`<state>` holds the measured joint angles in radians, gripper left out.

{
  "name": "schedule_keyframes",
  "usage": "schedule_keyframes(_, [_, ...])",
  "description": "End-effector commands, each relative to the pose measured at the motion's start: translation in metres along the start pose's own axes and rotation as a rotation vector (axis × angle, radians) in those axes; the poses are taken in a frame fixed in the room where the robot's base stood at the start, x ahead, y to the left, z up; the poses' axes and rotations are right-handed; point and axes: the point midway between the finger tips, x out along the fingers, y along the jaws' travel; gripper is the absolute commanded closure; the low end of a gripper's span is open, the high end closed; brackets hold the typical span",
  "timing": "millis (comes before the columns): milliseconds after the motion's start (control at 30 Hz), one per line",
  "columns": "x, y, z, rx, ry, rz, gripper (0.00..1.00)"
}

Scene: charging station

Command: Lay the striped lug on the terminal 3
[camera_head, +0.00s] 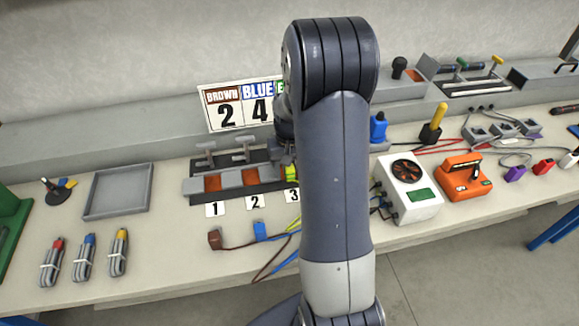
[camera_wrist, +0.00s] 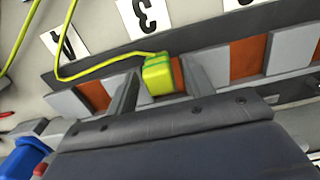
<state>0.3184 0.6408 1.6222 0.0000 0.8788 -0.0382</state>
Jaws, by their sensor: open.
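The striped lug (camera_wrist: 158,75), yellow with green stripes, is over the orange pad of terminal 3 (camera_wrist: 172,97), behind the label 3 (camera_wrist: 143,15). It appears to rest there, but its underside is hidden. Its yellow wire trails off to the left in the wrist view. My gripper (camera_wrist: 160,82) is open, with one finger on each side of the lug and a visible gap at both sides. In the head view the lug (camera_head: 291,173) is partly hidden by my arm.
The terminal block (camera_head: 262,187) has grey dividers and T-handled clamps behind. Brown (camera_head: 214,239) and blue (camera_head: 260,230) lugs lie in front of it. A sign (camera_head: 238,104) is behind.

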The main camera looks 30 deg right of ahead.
Motion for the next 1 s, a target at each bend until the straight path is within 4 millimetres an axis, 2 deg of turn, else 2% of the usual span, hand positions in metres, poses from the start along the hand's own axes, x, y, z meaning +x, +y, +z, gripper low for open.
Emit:
schedule_keyframes(167, [-0.013,0.000,-0.001,0.000,0.004,0.000,0.50])
schedule_keyframes(600, [-0.094,0.000,-0.001,0.000,0.004,0.000,0.50])
schedule_keyframes(800, [-0.107,0.000,0.000,0.000,0.001,0.000,0.50])
schedule_keyframes(1000, [-0.108,0.000,0.000,0.000,0.000,0.000,0.50])
